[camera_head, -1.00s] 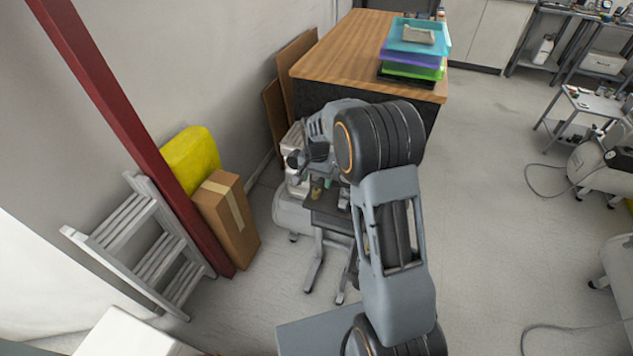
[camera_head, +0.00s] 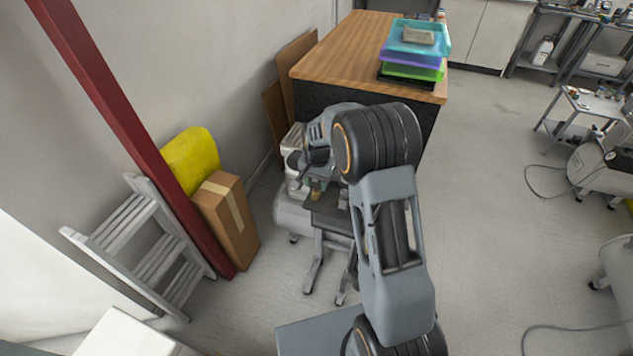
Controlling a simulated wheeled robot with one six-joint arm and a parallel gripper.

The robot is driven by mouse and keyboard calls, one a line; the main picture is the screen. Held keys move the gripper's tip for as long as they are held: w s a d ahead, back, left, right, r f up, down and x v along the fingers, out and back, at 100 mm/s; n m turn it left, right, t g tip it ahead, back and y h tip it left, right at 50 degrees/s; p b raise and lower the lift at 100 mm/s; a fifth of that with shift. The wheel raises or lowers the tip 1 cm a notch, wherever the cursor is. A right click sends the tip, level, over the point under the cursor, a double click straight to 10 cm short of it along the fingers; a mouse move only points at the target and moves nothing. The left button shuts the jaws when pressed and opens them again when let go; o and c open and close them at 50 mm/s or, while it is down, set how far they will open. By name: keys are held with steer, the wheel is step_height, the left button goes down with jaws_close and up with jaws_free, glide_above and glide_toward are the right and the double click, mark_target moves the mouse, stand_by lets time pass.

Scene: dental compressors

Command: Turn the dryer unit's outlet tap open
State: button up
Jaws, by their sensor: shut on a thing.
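The dryer unit (camera_head: 290,212), a pale grey machine with a rounded tank, stands on the floor in front of the wooden-topped cabinet, partly hidden behind my arm. My gripper (camera_head: 312,172) is at its upper part, small and dark in this view. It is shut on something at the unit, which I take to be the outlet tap. The tap's handle is covered by the gripper and wrist, so its angle cannot be told. A small brass-coloured fitting (camera_head: 316,188) shows just below the gripper.
A dark small stand (camera_head: 328,214) is beside the unit. The cabinet (camera_head: 340,50) carries stacked coloured trays (camera_head: 414,50).

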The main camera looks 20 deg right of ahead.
steer(key=shift+c, duration=0.4)
steer(key=n, duration=0.8)
steer(key=shift+n+p, duration=0.3)
steer(key=shift+p, duration=0.1)
steer(key=n, duration=0.4)
steer(key=shift+r+n, duration=0.1)
steer(key=shift+n, duration=2.5)
steer(key=o, duration=0.9)
